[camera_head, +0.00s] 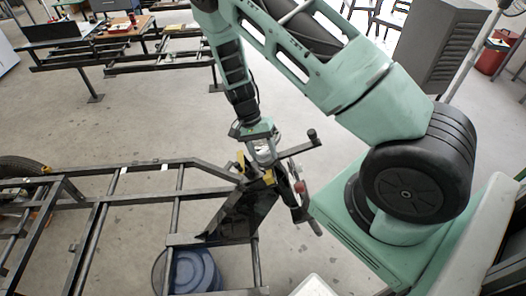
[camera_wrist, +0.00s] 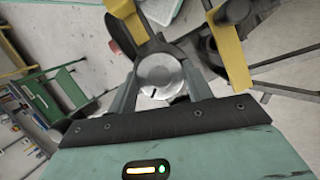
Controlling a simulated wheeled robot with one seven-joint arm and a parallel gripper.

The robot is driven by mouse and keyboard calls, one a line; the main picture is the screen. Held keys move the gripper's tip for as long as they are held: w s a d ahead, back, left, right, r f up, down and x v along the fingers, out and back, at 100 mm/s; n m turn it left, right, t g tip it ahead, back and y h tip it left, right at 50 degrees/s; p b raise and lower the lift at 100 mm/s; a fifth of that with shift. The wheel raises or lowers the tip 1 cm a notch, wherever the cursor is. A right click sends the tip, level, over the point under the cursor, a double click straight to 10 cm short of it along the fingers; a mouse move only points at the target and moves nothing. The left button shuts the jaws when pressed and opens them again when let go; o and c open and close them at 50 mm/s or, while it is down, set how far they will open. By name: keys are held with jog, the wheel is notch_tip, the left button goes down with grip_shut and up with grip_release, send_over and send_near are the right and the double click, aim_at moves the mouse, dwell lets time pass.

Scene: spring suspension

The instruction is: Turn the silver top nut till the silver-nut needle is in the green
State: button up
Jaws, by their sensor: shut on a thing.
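The silver top nut (camera_wrist: 158,76) shows in the wrist view as a round, shiny disc with a short dark mark on its face. My gripper (camera_wrist: 160,88) is shut on it, with one grey-green finger on each side. In the head view my gripper (camera_head: 262,150) points down at the end of the dark frame, and its fingers hide most of the nut. I cannot make out a gauge or the silver-nut needle in either view.
Yellow pieces (camera_wrist: 230,52) stand close beside the fingers. A bar with a black knob (camera_head: 312,135) sticks out right of my gripper. The dark metal frame (camera_head: 100,185) spreads left. A blue drum (camera_head: 195,272) stands below. Open floor lies behind.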

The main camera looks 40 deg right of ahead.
jog(key=o, duration=1)
jog(key=shift+w, duration=0.1)
jog(key=b+v, duration=0.3)
jog(key=v, duration=1.4)
jog(key=shift+r+b, duration=0.2)
jog(key=shift+b, duration=0.2)
